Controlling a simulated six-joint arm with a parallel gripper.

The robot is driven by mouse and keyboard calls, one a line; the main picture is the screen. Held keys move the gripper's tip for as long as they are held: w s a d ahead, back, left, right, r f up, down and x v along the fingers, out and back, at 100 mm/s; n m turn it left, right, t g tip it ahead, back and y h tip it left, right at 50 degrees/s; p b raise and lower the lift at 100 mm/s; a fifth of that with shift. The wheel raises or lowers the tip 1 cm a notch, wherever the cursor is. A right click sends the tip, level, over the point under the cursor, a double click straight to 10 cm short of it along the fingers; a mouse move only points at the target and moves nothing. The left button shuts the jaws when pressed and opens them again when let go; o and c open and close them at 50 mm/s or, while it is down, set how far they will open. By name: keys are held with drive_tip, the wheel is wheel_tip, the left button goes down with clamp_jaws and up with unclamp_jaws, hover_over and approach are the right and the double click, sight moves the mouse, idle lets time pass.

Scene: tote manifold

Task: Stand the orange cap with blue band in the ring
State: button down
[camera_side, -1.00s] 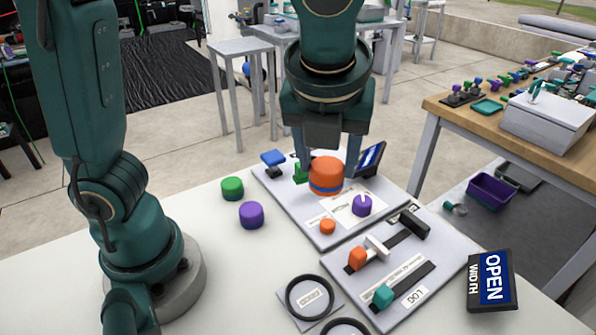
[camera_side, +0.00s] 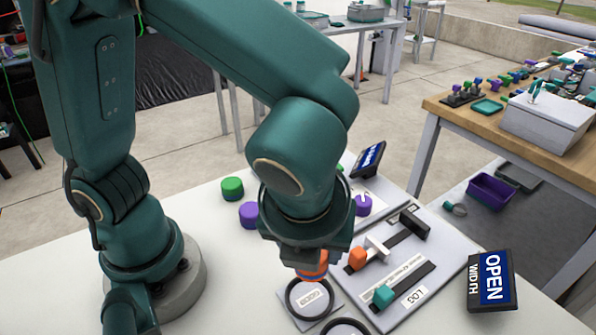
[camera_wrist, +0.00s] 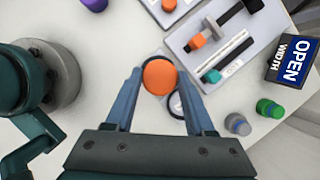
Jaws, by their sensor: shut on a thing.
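The orange cap (camera_side: 313,268) with its blue band is between the fingers of my gripper (camera_side: 311,262), which is shut on it. In the wrist view the cap's round orange top (camera_wrist: 160,77) faces the camera, with a finger on each side. The cap looks upright. In the side view it overlaps the far rim of a black ring (camera_side: 292,308) on a small labelled plate. I cannot tell its height over the ring. A second black ring (camera_side: 345,322) lies nearer the front edge. In the wrist view one ring (camera_wrist: 179,104) shows partly beside the cap.
A slotted board (camera_side: 420,275) with orange and teal sliders stands close at the right. An OPEN WIDTH sign (camera_side: 491,280) stands further right. A green cap (camera_side: 232,188) and a purple cap (camera_side: 249,214) stand behind. The white table left of the rings is clear.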

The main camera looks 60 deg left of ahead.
sight(309, 280)
drive_tip(key=shift+f, duration=3.8)
drive_tip(key=shift+c, duration=0.9)
unclamp_jaws()
drive_tip(key=shift+r, duration=0.1)
